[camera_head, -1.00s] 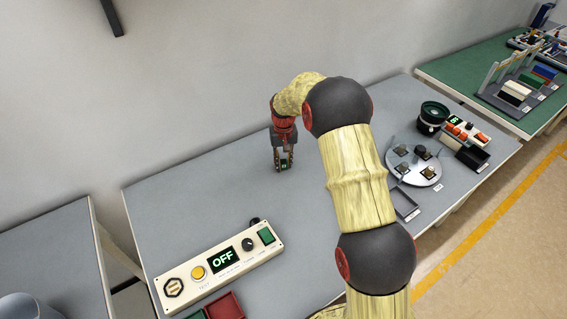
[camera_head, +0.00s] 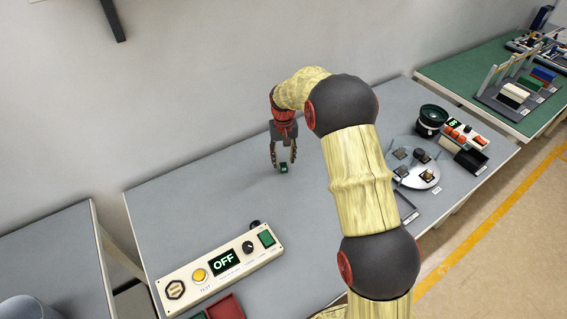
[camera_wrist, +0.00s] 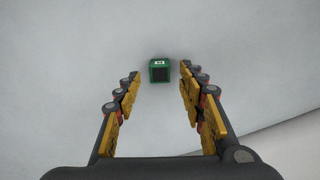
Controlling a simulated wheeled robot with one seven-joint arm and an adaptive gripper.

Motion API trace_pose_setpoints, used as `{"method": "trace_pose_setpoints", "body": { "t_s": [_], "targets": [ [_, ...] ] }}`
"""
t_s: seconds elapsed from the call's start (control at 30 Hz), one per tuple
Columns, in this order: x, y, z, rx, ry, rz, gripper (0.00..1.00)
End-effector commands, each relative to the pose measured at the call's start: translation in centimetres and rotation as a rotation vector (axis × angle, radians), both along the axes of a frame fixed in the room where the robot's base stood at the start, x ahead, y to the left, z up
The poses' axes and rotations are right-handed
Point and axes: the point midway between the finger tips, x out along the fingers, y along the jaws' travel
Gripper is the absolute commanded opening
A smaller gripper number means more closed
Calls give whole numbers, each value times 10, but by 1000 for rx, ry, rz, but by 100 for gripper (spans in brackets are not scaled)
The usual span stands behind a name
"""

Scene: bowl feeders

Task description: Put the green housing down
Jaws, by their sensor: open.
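The green housing (camera_head: 284,169) is a small block resting on the grey table (camera_head: 225,192), toward the back. In the wrist view the green housing (camera_wrist: 159,70) shows a dark square face and a small white label on its top edge. My gripper (camera_head: 284,164) is open above it, with the fingers spread apart. In the wrist view my gripper (camera_wrist: 158,76) has clear gaps between the housing and both fingers, and nothing is held.
A control box (camera_head: 220,265) reading OFF stands at the front left, with a red bin (camera_head: 226,307) before it. A round grey plate (camera_head: 420,176) with dark fixtures and a black bowl feeder (camera_head: 432,118) are at the right. The table around the housing is clear.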

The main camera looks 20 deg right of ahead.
Motion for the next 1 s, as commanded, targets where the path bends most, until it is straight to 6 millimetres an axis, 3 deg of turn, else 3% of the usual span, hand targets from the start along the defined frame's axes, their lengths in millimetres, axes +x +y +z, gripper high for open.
{"method": "trace_pose_setpoints", "body": {
  "t_s": [0.03, 0.2, 0.57, 0.63, 0.77, 1.0],
  "targets": [
    [1, 0, 15, 0, -3, 0, 40],
    [0, 0, 48, 0, -1, 0, 40],
    [-3, 0, 85, 0, -6, 1, 40],
    [-9, 0, 99, 1, -19, 2, 40],
    [-32, 0, 140, -1, -58, 8, 40],
    [-96, 1, 217, -1, -143, 23, 40]
  ]
}}
